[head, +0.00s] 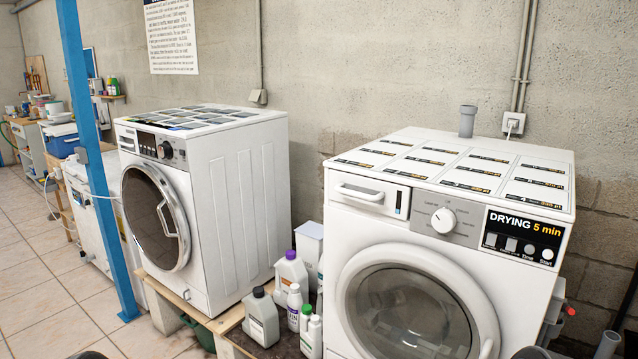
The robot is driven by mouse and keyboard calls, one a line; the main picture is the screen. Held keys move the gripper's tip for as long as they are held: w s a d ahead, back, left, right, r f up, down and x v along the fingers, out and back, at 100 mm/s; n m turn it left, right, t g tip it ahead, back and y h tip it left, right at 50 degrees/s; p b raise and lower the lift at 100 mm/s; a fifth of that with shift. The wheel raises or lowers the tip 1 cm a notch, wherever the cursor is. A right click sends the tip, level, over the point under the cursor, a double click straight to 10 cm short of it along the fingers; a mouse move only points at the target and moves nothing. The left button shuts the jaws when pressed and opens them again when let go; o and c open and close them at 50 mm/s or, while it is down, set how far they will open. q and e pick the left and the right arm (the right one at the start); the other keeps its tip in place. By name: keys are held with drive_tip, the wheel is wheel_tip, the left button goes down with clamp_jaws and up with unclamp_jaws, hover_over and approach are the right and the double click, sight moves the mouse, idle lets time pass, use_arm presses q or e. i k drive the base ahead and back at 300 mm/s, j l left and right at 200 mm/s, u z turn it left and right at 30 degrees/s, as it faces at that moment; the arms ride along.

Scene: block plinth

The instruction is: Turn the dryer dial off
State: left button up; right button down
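The dryer (350,265) is the white machine at the right, with a round glass door (405,310). Its dial (443,220) is a round white knob on the grey part of the front panel, left of a black display (522,238) reading "DRYING 5 min". A short dark mark shows on the knob's face; I cannot read the small labels around it. Neither of my grippers can be made out. Dark rounded shapes at the bottom edge may be parts of my arms. Nothing touches the dial.
A second white machine (235,165) stands on a wooden plinth at the left. Several bottles (262,315) stand low between the machines. A blue post (90,130) rises at the left. The space before the dryer's panel is clear.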

sight(444, 221)
drive_tip(key=k+l+z, duration=0.1)
drive_tip(key=k+l, duration=0.15)
drive_tip(key=l, duration=0.15)
drive_tip(key=k+l, duration=0.25)
drive_tip(key=l, duration=0.2)
drive_tip(key=k+l+z, duration=0.15)
drive_tip(key=l, duration=0.25)
drive_tip(key=k, duration=0.1)
